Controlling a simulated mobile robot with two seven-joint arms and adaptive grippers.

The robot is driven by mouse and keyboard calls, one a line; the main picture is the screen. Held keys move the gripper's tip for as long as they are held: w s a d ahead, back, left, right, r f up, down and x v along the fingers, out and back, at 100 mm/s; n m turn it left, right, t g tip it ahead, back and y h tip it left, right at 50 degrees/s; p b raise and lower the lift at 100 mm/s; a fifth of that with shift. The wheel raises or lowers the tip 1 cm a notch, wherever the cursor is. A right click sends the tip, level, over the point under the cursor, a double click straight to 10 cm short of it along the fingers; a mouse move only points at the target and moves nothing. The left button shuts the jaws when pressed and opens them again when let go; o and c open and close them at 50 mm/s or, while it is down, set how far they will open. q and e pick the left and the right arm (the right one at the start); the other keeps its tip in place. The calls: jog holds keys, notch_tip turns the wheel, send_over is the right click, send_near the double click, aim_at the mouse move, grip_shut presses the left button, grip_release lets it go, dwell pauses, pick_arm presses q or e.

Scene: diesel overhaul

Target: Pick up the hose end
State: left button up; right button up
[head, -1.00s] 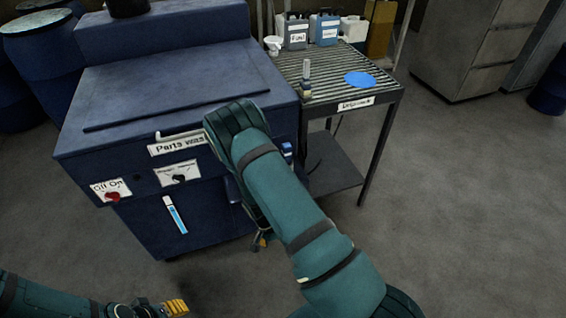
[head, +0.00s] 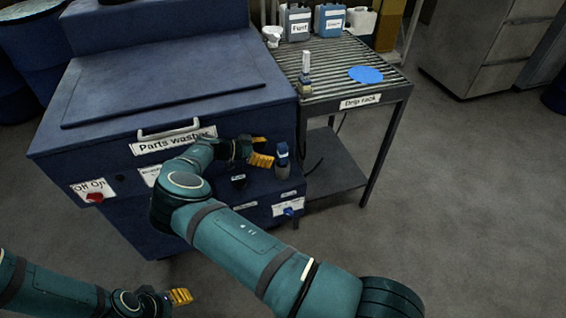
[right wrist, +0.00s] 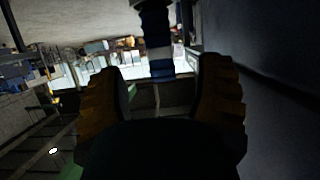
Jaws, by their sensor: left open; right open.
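In the right wrist view a dark blue, white-banded upright piece (right wrist: 160,45) shows beyond and between the open fingers (right wrist: 160,100); nothing is gripped. My left gripper (head: 182,297) is open and empty at the lower left, low in front of the washer.
A red switch (head: 95,197) is on the washer's front.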

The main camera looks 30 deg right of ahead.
aim_at(287, 153)
jog(key=shift+x, duration=4)
grip_shut()
